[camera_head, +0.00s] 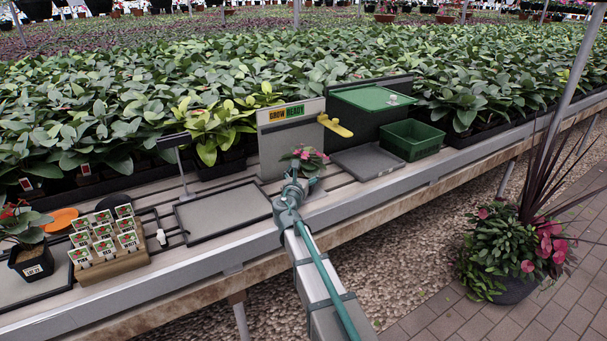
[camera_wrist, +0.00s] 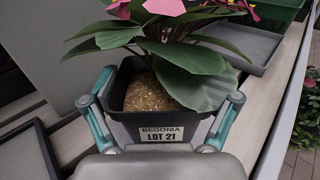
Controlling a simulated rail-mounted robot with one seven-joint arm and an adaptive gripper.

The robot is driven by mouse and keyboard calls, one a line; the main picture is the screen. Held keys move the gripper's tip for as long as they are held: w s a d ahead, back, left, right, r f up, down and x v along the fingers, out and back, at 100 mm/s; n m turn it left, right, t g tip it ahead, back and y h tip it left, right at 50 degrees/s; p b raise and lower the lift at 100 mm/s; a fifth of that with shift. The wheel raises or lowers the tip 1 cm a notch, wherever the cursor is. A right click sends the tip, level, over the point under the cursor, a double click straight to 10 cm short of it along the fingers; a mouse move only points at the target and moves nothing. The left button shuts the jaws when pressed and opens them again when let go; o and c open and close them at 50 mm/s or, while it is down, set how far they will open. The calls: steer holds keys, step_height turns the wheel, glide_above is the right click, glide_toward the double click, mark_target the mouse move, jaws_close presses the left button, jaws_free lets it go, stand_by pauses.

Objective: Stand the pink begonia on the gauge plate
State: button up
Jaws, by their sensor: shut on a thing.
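The pink begonia (camera_head: 304,160) is in a dark square pot labelled "BEGONIA LOT 21" (camera_wrist: 162,135). My gripper (camera_wrist: 164,112) is shut on this pot, one finger on each side, and the plant is upright. In the head view my gripper (camera_head: 296,188) hides most of the pot, so I cannot tell whether its base touches the bench. It is in front of an upright grey "GROW READY" board (camera_head: 283,140) with a yellow pointer (camera_head: 335,125). A flat grey plate (camera_head: 366,161) lies right of the board. I cannot tell for certain which surface is the gauge plate.
A dark-rimmed tray (camera_head: 222,212) lies left of my gripper. A green bin (camera_head: 411,140) and green-topped box (camera_head: 372,98) stand at right. At left are a label rack (camera_head: 108,262), an orange dish (camera_head: 60,220) and a red-flowered potted plant (camera_head: 32,262). Foliage lines the back.

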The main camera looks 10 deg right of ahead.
steer(key=o, duration=1.1)
steer(key=shift+f, duration=0.1)
steer(key=shift+o, duration=0.2)
steer(key=shift+r, duration=0.2)
steer(key=v, duration=1.2)
